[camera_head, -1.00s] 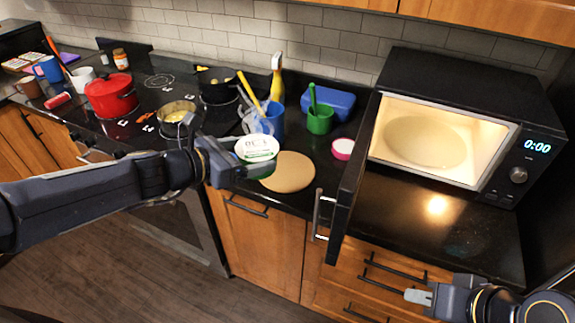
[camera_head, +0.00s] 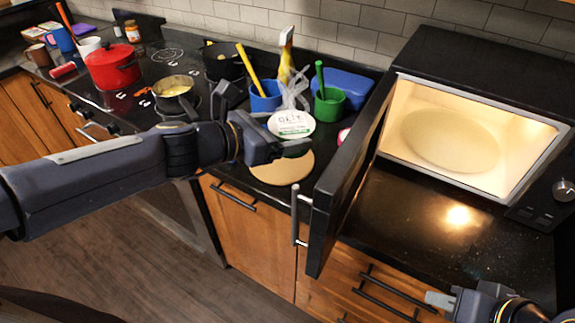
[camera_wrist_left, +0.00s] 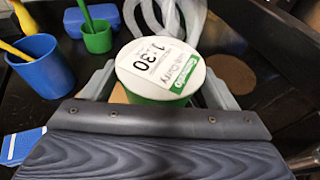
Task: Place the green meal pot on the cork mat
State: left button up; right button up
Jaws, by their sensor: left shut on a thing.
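The green meal pot, with a white labelled lid (camera_head: 292,124), is in my left gripper (camera_head: 285,145). In the left wrist view the pot (camera_wrist_left: 160,70) sits between the two fingers, which are shut on its sides. The round tan cork mat (camera_head: 282,172) lies on the dark counter. In the head view the pot overlaps the mat's far edge; how high it is held is hard to tell. A tan strip, likely the mat, shows beside the pot in the wrist view. My right gripper (camera_head: 440,300) is at the bottom right, away from the pot; its opening is unclear.
The open microwave door (camera_head: 345,185) stands close to the right of the mat. A blue cup (camera_head: 266,97), a green cup (camera_head: 328,103) and a blue box (camera_head: 345,88) stand behind. Pots occupy the stove at left. The counter before the microwave is clear.

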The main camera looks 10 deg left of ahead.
pick_arm(q)
jog(key=f+b, duration=0.1)
jog(key=f, duration=0.1)
jog(key=f+b, duration=0.1)
jog(key=f, duration=0.1)
jog(key=shift+w+d+b, duration=0.25)
jog(key=shift+w+b, duration=0.1)
jog(key=w+a+f, duration=0.3)
jog(key=w+f, duration=0.1)
jog(key=w, duration=0.4)
send_over(275, 162)
jog(key=f, duration=0.5)
jog(key=shift+s+d+f+b, duration=0.1)
jog(key=shift+s+b, duration=0.1)
jog(key=shift+b, duration=0.2)
jog(key=shift+w+f, duration=0.15)
jog(key=shift+f, duration=0.1)
jog(key=shift+w+f+b, duration=0.1)
jog(key=shift+f+b, duration=0.25)
jog(key=shift+f, duration=1.25)
jog(key=shift+f, duration=0.1)
